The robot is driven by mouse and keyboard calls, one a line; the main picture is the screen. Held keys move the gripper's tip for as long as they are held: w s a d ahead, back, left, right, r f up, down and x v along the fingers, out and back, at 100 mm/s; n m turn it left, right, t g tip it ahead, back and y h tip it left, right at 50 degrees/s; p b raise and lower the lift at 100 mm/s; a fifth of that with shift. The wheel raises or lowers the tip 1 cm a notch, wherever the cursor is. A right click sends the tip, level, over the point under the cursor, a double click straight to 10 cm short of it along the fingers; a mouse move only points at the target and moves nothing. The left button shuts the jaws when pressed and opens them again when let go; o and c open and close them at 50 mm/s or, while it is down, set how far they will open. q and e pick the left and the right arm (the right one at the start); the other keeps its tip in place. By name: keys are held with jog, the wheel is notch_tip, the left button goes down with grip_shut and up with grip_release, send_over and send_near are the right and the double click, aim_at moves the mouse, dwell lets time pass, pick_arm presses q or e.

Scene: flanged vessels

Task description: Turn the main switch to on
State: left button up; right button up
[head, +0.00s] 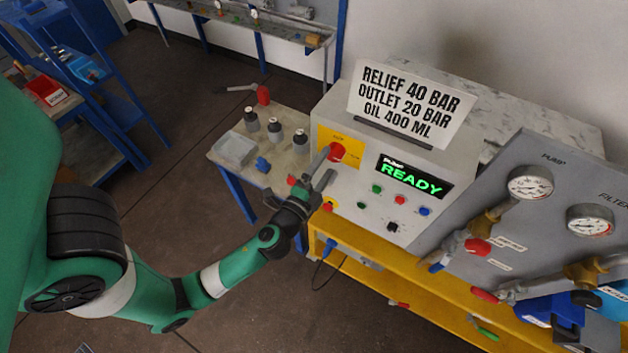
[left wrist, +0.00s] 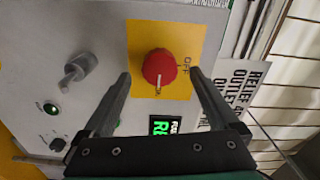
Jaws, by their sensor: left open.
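The main switch is a round red knob (head: 336,152) on a yellow plate (head: 326,136) at the left of the grey console's front. It also shows in the left wrist view as a red knob (left wrist: 159,66) on its yellow plate (left wrist: 190,35). The word OFF stands beside it, and a small pale mark shows at its lower edge; I cannot tell its exact setting. My left gripper (head: 323,171) is open at the knob. In the left wrist view its fingers appear on either side of the knob, with gaps; contact is not visible. My right gripper is out of view.
A display reading READY (head: 412,177) and several small buttons sit right of the switch. A sign (head: 411,103) stands on the console. A side table (head: 226,158) with dark-capped bottles is left. A grey gauge panel (head: 540,225) stands right.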

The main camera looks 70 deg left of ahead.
pick_arm(q)
jog(key=b+v, duration=0.1)
jog(key=v, duration=0.7)
jog(key=shift+b, duration=0.4)
